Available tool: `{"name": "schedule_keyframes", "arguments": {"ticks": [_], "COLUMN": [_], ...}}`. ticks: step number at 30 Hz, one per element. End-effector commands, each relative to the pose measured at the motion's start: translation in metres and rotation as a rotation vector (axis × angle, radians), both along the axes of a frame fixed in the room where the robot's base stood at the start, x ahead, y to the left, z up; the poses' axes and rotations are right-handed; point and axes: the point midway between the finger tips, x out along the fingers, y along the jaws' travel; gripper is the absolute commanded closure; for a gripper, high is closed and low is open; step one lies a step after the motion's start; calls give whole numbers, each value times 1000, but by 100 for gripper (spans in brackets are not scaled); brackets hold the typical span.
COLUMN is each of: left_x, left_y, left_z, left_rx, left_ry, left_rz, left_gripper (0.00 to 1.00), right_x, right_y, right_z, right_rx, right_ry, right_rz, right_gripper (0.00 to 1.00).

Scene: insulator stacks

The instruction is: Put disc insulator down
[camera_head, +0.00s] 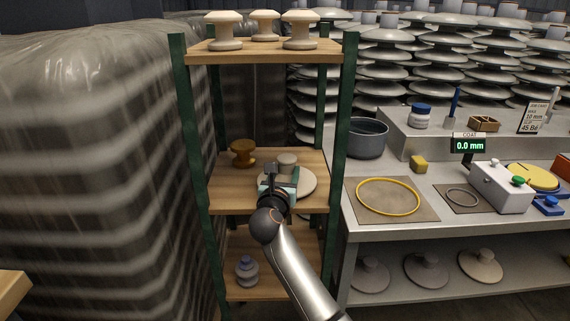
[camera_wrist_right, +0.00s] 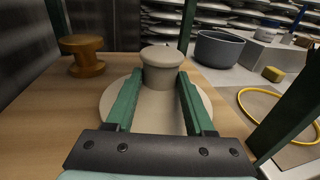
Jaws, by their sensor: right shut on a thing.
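The pale disc insulator (camera_head: 303,184) is at the middle shelf (camera_head: 227,192) of the rack, its wide disc at shelf height and its round knob upright. In the right wrist view the disc insulator (camera_wrist_right: 161,70) stands between the green fingers. My right gripper (camera_head: 280,178) is shut on its knob. The disc appears to rest on or just over the wood; I cannot tell which. The gripper hides part of the disc. My left gripper is not in view.
A brown insulator (camera_head: 243,153) stands at the left on the same shelf. Green rack posts (camera_head: 338,150) flank the shelf. Several white insulators stand on the top shelf, and a grey one (camera_head: 246,270) below. The bench at the right holds a pot (camera_head: 367,138) and a yellow ring (camera_head: 388,181).

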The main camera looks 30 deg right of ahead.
Motion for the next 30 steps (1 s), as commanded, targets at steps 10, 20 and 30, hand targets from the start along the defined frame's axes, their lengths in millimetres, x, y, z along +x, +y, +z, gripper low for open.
{"name": "schedule_keyframes", "arguments": {"ticks": [10, 20, 30], "left_x": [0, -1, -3], "left_y": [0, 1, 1], "left_z": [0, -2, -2], "left_rx": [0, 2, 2], "left_ry": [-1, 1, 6], "left_rz": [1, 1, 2], "left_gripper": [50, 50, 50], "right_x": [1, 0, 0], "right_y": [0, 0, 0], "right_z": [3, -5, -3], "right_rx": [-7, -1, -1], "right_ry": [-14, -2, -3], "right_rz": [3, 1, 1], "right_gripper": [100, 24, 16]}}
